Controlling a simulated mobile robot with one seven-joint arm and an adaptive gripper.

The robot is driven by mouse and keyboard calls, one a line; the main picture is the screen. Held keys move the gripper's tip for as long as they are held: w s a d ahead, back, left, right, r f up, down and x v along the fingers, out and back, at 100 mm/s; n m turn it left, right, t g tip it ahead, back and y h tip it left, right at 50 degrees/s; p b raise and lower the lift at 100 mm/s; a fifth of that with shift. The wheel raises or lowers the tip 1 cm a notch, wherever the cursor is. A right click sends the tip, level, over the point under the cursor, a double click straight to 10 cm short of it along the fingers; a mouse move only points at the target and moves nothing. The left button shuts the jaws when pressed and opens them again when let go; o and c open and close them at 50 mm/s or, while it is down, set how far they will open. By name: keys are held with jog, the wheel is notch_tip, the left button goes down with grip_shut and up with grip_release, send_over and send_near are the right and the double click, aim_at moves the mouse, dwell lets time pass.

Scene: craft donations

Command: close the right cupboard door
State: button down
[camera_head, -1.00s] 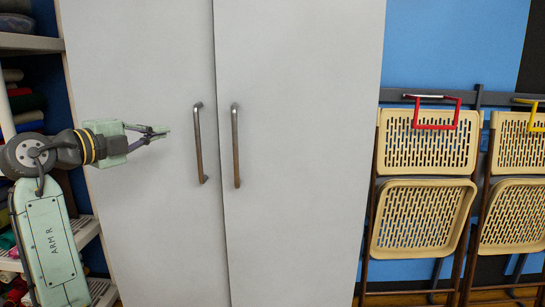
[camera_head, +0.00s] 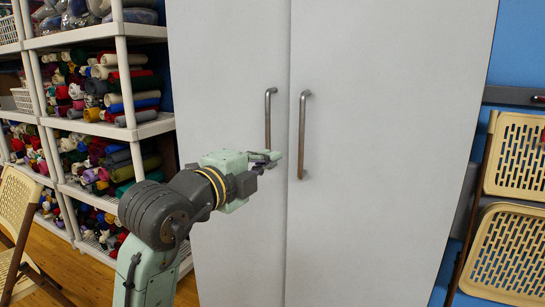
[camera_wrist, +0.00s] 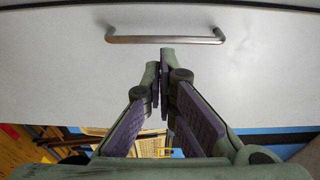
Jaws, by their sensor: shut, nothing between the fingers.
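The right cupboard door (camera_head: 385,170) is a tall, plain grey-white panel with a vertical metal bar handle (camera_head: 303,135). It looks flush or nearly flush with the left door (camera_head: 225,110); a thin dark seam runs between them, and I cannot tell whether it is slightly ajar. My gripper (camera_head: 274,157) is shut and empty. In the head view it overlaps the lower end of the left handle (camera_head: 269,105), just left of the right handle. In the wrist view, the fingertips (camera_wrist: 162,58) point at the right handle (camera_wrist: 165,39) and appear apart from it.
White shelves (camera_head: 100,130) full of fabric rolls stand left of the cupboard. Tan folding chairs (camera_head: 510,255) hang by the blue wall (camera_head: 520,50) at the right. Another folding chair (camera_head: 15,215) stands at the left edge. Wooden floor (camera_head: 90,275) shows at lower left.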

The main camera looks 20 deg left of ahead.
aim_at(300, 142)
jog(key=w, duration=0.3)
jog(key=w+d+p, duration=0.1)
jog(key=w, duration=0.3)
jog(key=w+d+p, duration=0.1)
jog(key=w, duration=0.2)
jog(key=shift+w, duration=0.35)
jog(key=w, duration=0.3)
jog(key=shift+w+a, duration=0.1)
jog(key=shift+a, duration=0.3)
jog(key=shift+w+a, duration=0.1)
jog(key=shift+w, duration=0.05)
jog(key=shift+r, duration=0.2)
